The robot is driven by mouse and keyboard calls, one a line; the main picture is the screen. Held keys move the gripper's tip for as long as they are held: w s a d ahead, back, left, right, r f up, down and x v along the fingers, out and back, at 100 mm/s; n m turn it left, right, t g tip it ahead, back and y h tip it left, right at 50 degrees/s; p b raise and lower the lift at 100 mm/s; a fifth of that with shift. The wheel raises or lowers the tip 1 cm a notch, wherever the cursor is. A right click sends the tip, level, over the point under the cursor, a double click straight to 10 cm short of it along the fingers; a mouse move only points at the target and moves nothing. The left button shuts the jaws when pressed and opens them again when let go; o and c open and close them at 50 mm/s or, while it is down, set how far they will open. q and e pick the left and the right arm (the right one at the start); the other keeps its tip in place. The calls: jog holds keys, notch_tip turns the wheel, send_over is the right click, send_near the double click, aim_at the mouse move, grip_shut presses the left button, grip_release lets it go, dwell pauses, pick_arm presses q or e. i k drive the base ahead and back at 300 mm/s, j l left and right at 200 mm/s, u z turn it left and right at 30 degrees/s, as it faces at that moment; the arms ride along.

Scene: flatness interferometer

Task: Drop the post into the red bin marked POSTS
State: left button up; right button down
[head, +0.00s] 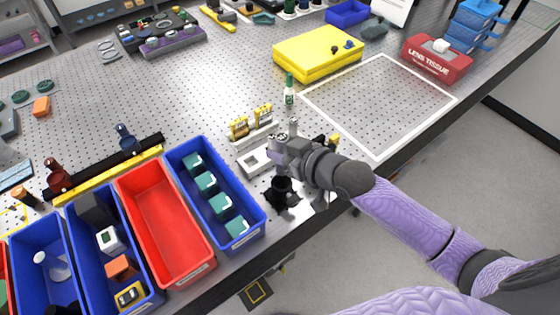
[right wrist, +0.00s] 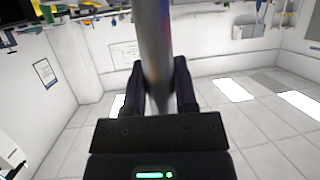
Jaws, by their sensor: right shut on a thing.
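The post (right wrist: 153,45) is a grey metal cylinder standing between the fingers of my right gripper in the right wrist view. My right gripper (head: 285,148) is shut on it, above the table's front edge and to the right of the bins in the head view; there the post is hard to tell from the gripper. The red bin (head: 164,222) is at the front left of the gripper, between two blue bins. Its inside looks empty, and the label on its front is too small to read. My left gripper is not in view.
A blue bin with teal blocks (head: 215,195) stands between the gripper and the red bin. A black holder (head: 283,190) sits below the gripper, near a white frame (head: 256,160). A green-capped bottle (head: 289,90) and yellow case (head: 317,53) stand behind.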

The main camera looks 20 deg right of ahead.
aim_at(180, 226)
jog(key=j, duration=1.25)
